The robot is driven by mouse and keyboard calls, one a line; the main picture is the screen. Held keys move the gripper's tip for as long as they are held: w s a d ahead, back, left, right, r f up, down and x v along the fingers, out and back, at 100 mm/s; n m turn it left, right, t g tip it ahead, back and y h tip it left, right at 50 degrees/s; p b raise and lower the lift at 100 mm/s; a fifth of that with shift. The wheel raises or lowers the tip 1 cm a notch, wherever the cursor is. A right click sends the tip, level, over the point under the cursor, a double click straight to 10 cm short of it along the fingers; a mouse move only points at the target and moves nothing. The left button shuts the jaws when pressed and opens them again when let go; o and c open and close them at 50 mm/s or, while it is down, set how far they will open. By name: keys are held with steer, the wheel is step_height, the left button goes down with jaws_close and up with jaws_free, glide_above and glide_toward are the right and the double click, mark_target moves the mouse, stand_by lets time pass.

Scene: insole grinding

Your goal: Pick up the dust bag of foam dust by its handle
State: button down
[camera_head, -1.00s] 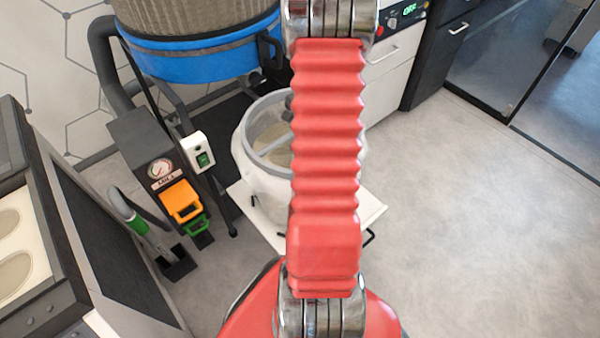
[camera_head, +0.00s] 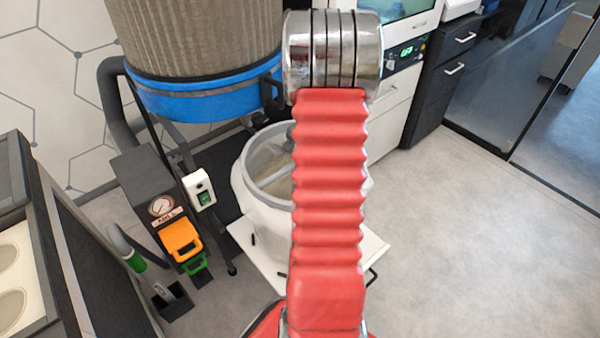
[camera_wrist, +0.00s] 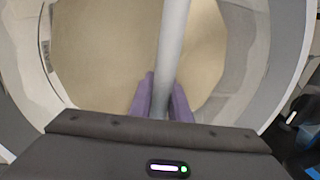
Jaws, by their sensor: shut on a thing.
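The dust bag (camera_head: 262,205) is a white, round, open-topped bag with a grey rim. It stands on a white board, partly hidden behind my red arm. A grey bar handle (camera_head: 272,176) spans its opening, and tan foam dust shows inside. In the wrist view the handle (camera_wrist: 172,45) runs down the middle over the foam dust (camera_wrist: 105,50). My gripper (camera_wrist: 162,100) has its purple fingers on both sides of the handle, shut on it. In the head view my arm hides the gripper.
A blue-banded drum (camera_head: 200,98) stands above and behind the bag. A grey post with a gauge, orange and green parts (camera_head: 181,240) and a green-handled tool (camera_head: 135,260) are at left. White and dark cabinets (camera_head: 445,85) stand at the back. Floor (camera_head: 470,230) at right is clear.

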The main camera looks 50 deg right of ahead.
steer(key=s+a, duration=0.1)
steer(key=s, duration=0.4)
steer(key=s+a, duration=0.1)
steer(key=s, duration=0.5)
steer(key=s+a, duration=0.1)
steer(key=s, duration=0.5)
steer(key=shift+s+a+r, duration=0.15)
steer(key=shift+s+a, duration=0.1)
steer(key=shift+a, duration=0.15)
steer(key=shift+s, duration=0.15)
